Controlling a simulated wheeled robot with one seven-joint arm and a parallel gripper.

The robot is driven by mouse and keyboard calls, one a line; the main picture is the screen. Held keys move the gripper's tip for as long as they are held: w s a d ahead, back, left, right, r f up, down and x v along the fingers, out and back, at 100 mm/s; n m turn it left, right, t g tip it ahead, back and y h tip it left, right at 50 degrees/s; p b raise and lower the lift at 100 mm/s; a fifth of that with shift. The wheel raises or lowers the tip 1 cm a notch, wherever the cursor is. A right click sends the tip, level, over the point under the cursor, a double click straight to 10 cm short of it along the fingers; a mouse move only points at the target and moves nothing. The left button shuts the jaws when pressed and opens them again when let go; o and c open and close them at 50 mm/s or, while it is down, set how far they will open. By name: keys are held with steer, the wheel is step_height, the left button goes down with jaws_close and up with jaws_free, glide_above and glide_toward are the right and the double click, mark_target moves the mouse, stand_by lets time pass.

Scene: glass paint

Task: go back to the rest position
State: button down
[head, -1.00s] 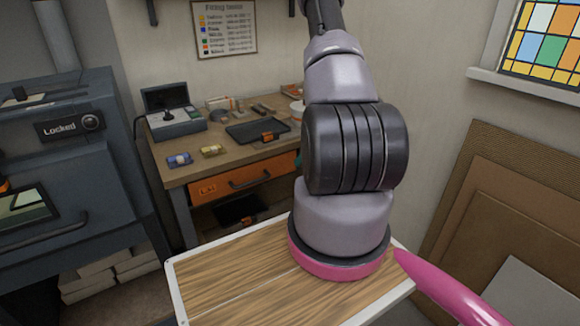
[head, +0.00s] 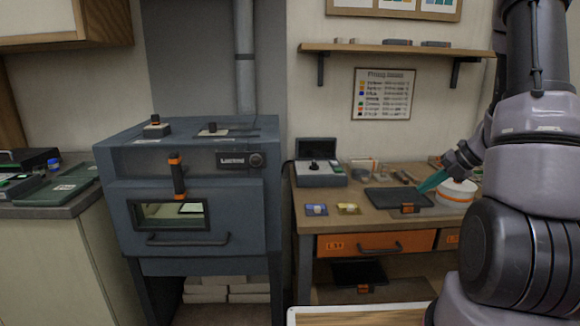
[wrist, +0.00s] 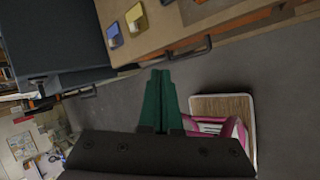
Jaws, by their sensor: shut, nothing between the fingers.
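My gripper (head: 424,187) shows at the right of the head view, its teal fingers closed together and empty. In that view it appears in front of the workbench, near the dark tray (head: 398,198) and a white round tub (head: 458,192). How far it is from them I cannot tell. In the wrist view the green fingers (wrist: 160,75) lie side by side over the grey floor. My arm fills the right side of the head view and hides part of the bench.
A blue-grey kiln (head: 190,250) with a window and handle stands left of the wooden workbench (head: 312,190). Blue (head: 316,210) and yellow (head: 348,209) small items lie on the bench. An orange drawer (head: 345,244) is below. A counter (head: 50,205) is at far left.

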steer(key=s+a+r+n+h, duration=0.1)
steer(key=s+a+r+n, duration=0.3)
steer(key=a+r+n, duration=0.35)
steer(key=s+a+r+n, duration=0.3)
steer(key=a+r+n, duration=0.1)
steer(key=r+n, duration=0.6)
steer(key=s+a+r+n+t+h, duration=0.1)
steer(key=s+r+n, duration=0.3)
steer(key=n, duration=0.5)
steer(key=s+a+r+n+t+h, duration=0.1)
steer(key=s+a+r+n+h, duration=0.1)
steer(key=s+n, duration=0.6)
steer(key=shift+s+a+r+n, duration=0.2)
steer(key=shift+a+r+n, duration=0.3)
steer(key=shift+r+n, duration=0.6)
steer(key=shift+f, duration=0.2)
